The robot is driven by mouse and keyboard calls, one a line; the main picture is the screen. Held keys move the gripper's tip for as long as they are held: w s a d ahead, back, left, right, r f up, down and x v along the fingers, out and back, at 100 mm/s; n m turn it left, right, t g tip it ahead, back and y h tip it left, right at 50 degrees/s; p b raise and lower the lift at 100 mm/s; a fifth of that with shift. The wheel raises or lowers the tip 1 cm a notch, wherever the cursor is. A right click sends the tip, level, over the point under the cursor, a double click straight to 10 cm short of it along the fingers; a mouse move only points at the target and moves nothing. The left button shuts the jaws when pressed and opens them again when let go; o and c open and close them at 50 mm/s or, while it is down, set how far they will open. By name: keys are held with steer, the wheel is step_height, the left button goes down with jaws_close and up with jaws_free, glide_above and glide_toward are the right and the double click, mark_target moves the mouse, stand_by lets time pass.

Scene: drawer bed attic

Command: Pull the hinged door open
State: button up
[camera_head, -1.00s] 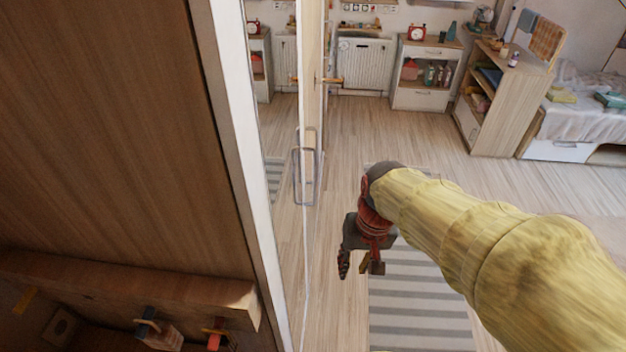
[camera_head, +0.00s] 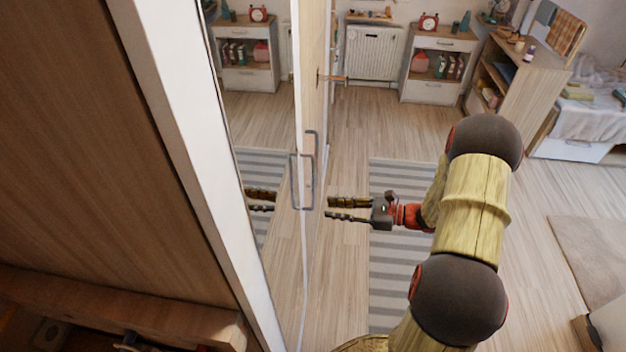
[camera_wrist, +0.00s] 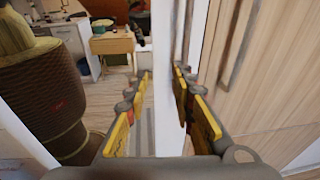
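The tall door (camera_head: 230,100) has a mirrored face that reflects the room and my gripper. A grey loop-shaped handle (camera_head: 314,170) stands at the door's edge; a second similar outline overlaps it, perhaps its reflection. My gripper (camera_head: 328,209) is open and empty, just right of the handle and slightly lower, with its fingers pointing left toward it. In the wrist view the spread yellow fingers (camera_wrist: 162,85) straddle a white vertical panel edge (camera_wrist: 165,60) in the picture. I cannot tell contact, and the handle is not clear there.
A wooden panel (camera_head: 60,120) with a white edge fills the left. A striped rug (camera_head: 395,270) lies on the open wooden floor below my arm. A white cabinet (camera_head: 435,70), a wooden shelf (camera_head: 520,85) and a bed (camera_head: 575,130) stand farther back.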

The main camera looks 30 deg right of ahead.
step_height(320, 180, up, 4)
steer(key=w+d+m+t, duration=0.1)
steer(key=w+d+t, duration=0.1)
steer(key=w, duration=0.1)
steer(key=x, duration=0.7)
steer(key=shift+w+a+r+b, duration=0.1)
steer(key=shift+a+r+b, duration=0.15)
steer(key=shift+b, duration=0.15)
steer(key=c, duration=0.3)
jaws_close()
